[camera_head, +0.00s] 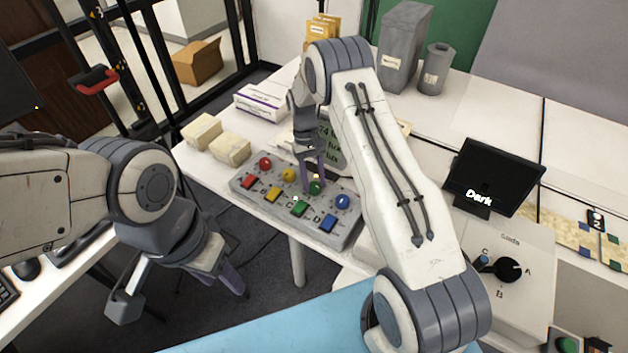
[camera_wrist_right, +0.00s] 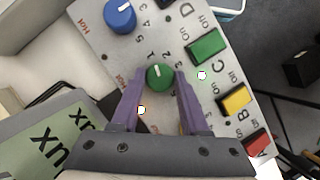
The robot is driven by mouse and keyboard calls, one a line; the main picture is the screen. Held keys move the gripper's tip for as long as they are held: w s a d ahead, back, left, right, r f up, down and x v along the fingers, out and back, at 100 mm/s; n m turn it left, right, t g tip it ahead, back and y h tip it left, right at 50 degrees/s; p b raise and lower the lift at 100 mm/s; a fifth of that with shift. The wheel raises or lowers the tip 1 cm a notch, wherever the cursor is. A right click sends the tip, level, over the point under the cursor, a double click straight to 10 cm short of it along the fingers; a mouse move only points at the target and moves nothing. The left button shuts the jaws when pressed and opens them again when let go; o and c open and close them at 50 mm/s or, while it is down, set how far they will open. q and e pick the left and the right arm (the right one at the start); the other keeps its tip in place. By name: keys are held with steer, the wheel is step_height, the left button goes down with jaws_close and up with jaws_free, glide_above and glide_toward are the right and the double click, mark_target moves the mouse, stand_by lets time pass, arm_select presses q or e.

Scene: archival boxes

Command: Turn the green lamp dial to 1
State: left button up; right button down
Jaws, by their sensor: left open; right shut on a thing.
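The green lamp dial (camera_head: 316,188) is a round knob on the grey control panel (camera_head: 262,208). It also shows in the right wrist view (camera_wrist_right: 159,78), with a white pointer mark directed toward the top of that picture. Small numbers are printed around it, but I cannot read clearly which one the mark meets. My right gripper (camera_head: 314,176) reaches down to the panel. Its purple fingers are shut on the green dial, one on each side. My left gripper (camera_head: 236,280) is open and empty, low on the left, away from the panel.
Red, yellow and blue dials (camera_head: 342,201) and a row of coloured buttons (camera_head: 299,209) sit close around the green dial. A green lux display (camera_head: 331,150) stands behind the panel. A black screen reading "Dark" (camera_head: 492,178) is to the right.

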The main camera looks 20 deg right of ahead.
steer(key=shift+n+h, duration=0.3)
steer(key=shift+n, duration=0.4)
steer(key=shift+c, duration=2)
jaws_free()
steer(key=b+v, duration=0.1)
steer(key=v, duration=0.9)
steer(key=shift+r+b, duration=0.25)
steer(key=shift+b, duration=0.1)
